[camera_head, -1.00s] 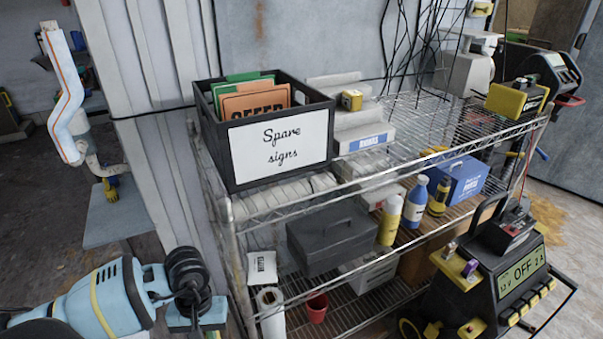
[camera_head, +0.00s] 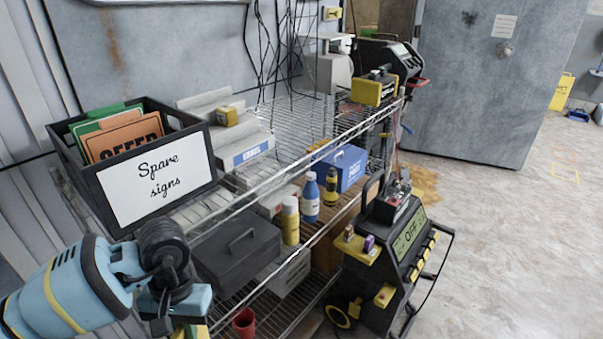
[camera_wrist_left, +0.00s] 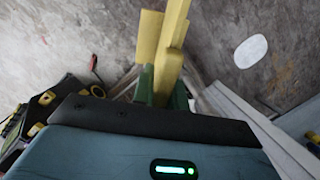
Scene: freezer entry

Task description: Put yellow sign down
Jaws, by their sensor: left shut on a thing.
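My left gripper (camera_wrist_left: 163,88) is shut on the yellow sign (camera_wrist_left: 172,40), whose narrow yellow panels stand up from the green fingers in the left wrist view. In the head view my left arm comes in at the lower left, in front of the shelf. There, only a bit of yellow shows at the bottom edge below the wrist, and most of the held sign is hidden or out of frame. My right gripper is in neither view.
A wire shelf (camera_head: 290,118) holds a black "Spare signs" bin (camera_head: 160,180), bottles and boxes. A black and yellow machine reading "OFF" (camera_head: 410,235) stands at its right end. Beyond are a grey door (camera_head: 500,90), open floor (camera_head: 510,250) and another yellow sign (camera_head: 562,92).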

